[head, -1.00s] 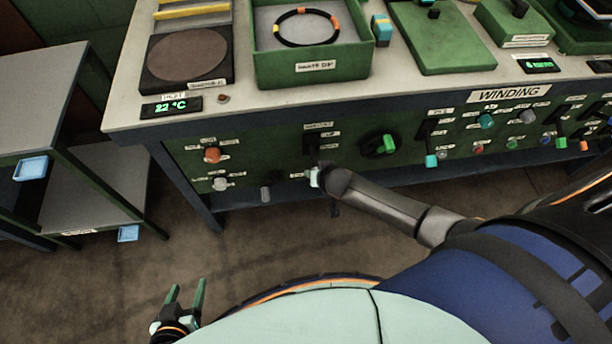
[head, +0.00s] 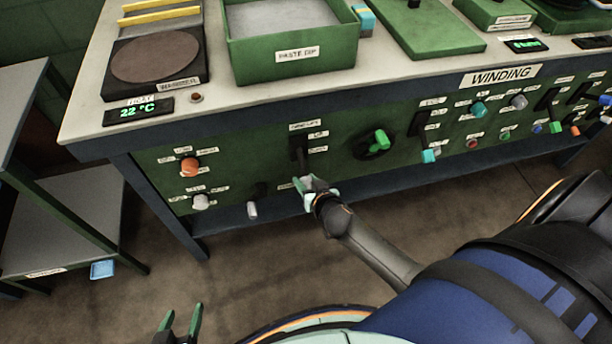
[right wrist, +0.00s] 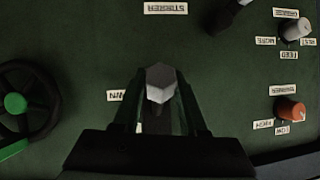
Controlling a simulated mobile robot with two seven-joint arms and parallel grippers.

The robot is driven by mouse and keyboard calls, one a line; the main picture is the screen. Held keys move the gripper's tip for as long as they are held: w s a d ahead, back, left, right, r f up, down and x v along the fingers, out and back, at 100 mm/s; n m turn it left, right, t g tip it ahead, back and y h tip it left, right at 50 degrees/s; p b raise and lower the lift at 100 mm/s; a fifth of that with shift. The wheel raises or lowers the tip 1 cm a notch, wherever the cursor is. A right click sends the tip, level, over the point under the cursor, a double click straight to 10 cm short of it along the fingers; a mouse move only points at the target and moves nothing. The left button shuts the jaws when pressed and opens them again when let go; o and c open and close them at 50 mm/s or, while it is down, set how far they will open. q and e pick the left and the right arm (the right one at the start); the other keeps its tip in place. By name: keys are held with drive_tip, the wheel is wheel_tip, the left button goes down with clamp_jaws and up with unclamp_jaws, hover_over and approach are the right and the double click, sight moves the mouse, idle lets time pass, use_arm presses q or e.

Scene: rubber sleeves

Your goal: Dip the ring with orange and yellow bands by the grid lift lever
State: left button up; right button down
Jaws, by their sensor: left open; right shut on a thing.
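The green PASTE DIP tray (head: 290,62) stands on the bench, cut off by the top edge of the head view. Its visible inside is a plain grey surface, and the ring with orange and yellow bands does not show. My right gripper (head: 304,184) is shut on the grid lift lever (head: 300,152) on the front panel, at the low end of its slot. In the right wrist view the lever's grey knob (right wrist: 160,82) sits between the fingers, beside a label ending in "WN". My left gripper (head: 182,318) is open and empty, low over the floor.
A dark heater plate (head: 155,58) with a 22 °C display is left of the tray. The panel holds a green-handled wheel (head: 375,143), an orange knob (head: 190,166) and several other controls near the lever. A grey shelf unit stands at left.

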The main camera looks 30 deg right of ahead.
use_arm(q)
drive_tip(key=shift+a+f, duration=0.2)
drive_tip(key=shift+f, duration=0.05)
use_arm(e)
drive_tip(key=shift+f, duration=0.1)
use_arm(q)
drive_tip(key=shift+s+a+f, duration=0.15)
drive_tip(key=shift+s+f, duration=0.05)
drive_tip(key=shift+s, duration=0.05)
use_arm(e)
drive_tip(key=shift+c, duration=2.2)
unclamp_jaws()
use_arm(q)
drive_tip(key=shift+s+r+p, duration=0.15)
drive_tip(key=shift+r+p, duration=0.7)
drive_tip(key=shift+p, duration=0.3)
use_arm(e)
drive_tip(key=v, duration=1.2)
drive_tip(key=shift+s, duration=0.3)
use_arm(q)
drive_tip(key=shift+r, duration=0.1)
